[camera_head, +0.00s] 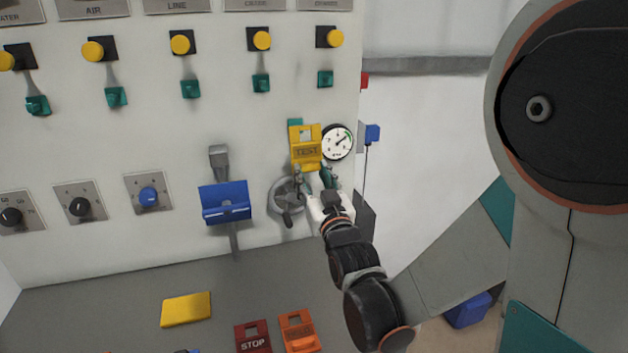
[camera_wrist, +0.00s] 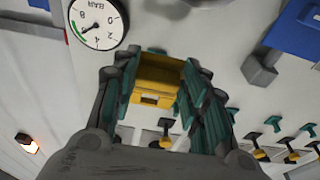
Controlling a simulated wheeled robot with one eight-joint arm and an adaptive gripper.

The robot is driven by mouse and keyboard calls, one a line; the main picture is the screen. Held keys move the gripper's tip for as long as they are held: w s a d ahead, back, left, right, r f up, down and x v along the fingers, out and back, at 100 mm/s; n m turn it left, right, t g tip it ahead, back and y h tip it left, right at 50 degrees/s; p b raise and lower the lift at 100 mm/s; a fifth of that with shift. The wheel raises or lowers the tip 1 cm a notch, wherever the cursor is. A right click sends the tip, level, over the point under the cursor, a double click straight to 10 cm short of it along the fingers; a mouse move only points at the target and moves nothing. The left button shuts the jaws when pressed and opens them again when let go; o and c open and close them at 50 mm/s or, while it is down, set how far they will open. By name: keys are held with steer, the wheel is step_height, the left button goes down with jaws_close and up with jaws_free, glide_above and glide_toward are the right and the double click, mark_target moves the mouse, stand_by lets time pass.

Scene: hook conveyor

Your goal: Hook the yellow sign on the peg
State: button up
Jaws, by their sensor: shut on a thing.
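The yellow sign (camera_head: 306,153) has a square opening near its top and dark lettering. It is upright in front of the white panel, left of the gauge. My gripper (camera_head: 316,178) is shut on its lower part from below. In the wrist view the yellow sign (camera_wrist: 158,72) sits between the two teal-padded fingers. A teal piece (camera_head: 295,123) shows just above the sign's upper left corner; it may be the peg. I cannot tell whether the sign touches it, as the sign covers the area below.
A round gauge (camera_head: 337,142) is close on the sign's right. A grey handwheel (camera_head: 285,195) and a blue holder (camera_head: 226,203) are to the left. A yellow block (camera_head: 186,309), a red STOP sign (camera_head: 253,337) and an orange sign (camera_head: 299,331) lie on the grey shelf (camera_head: 90,300).

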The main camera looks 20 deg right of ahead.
steer(key=w+f, duration=0.1)
steer(key=w, duration=0.6)
steer(key=shift+w, duration=0.25)
stand_by(0.6)
steer(key=shift+f, duration=0.15)
stand_by(0.5)
steer(key=o, duration=1.3)
